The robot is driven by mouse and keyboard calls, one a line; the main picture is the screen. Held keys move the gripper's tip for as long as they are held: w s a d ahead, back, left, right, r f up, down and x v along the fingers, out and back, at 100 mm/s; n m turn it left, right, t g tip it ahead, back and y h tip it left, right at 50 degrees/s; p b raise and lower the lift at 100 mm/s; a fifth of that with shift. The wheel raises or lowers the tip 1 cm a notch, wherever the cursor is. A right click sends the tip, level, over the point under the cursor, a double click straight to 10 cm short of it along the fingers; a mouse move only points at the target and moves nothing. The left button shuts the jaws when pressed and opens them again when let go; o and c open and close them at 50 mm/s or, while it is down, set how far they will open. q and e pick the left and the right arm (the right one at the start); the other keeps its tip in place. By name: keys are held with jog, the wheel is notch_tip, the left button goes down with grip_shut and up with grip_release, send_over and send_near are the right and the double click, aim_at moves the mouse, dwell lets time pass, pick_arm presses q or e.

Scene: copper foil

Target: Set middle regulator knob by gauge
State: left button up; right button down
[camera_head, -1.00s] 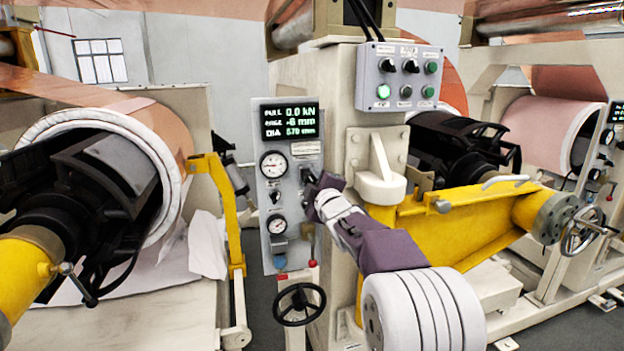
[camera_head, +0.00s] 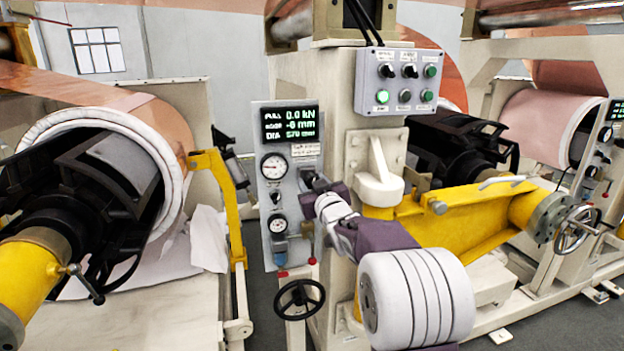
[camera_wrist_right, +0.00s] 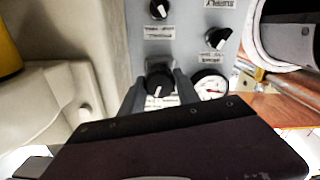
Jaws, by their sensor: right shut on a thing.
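The grey regulator panel (camera_head: 260,240) stands left of centre in the head view. It has a lit display (camera_head: 290,123), an upper dial gauge (camera_head: 274,166) and a lower dial gauge (camera_head: 278,225). My right gripper (camera_head: 312,184) reaches the panel's right side, beside the upper gauge. In the right wrist view its fingers (camera_wrist_right: 158,90) are shut around a black knob (camera_wrist_right: 158,80) with a white pointer line. A gauge (camera_wrist_right: 210,86) is partly seen right of that knob; the gripper body hides its lower part. My left gripper is not in view.
Two other black knobs, one at the top (camera_wrist_right: 159,9) and one at the right (camera_wrist_right: 217,38), sit near the held one. A black handwheel (camera_head: 299,299) is below the panel. A switch box (camera_head: 402,80) and yellow arm (camera_head: 470,210) stand to the right.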

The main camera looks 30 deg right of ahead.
jog(key=m+p, duration=0.1)
jog(key=m, duration=0.3)
jog(key=shift+m+p, duration=0.3)
jog(key=shift+p, duration=0.05)
jog(key=m+p, duration=0.2)
jog(key=m, duration=0.3)
jog(key=m+p, duration=0.1)
jog(key=m, duration=0.4)
jog(key=shift+f+m+p, duration=0.1)
jog(key=shift+m+p, duration=0.25)
jog(key=shift+m, duration=0.05)
jog(key=shift+f+m+p, duration=0.1)
jog(key=shift+m+p, duration=0.6)
jog(key=shift+m, duration=1.9)
jog(key=c, duration=0.9)
grip_release()
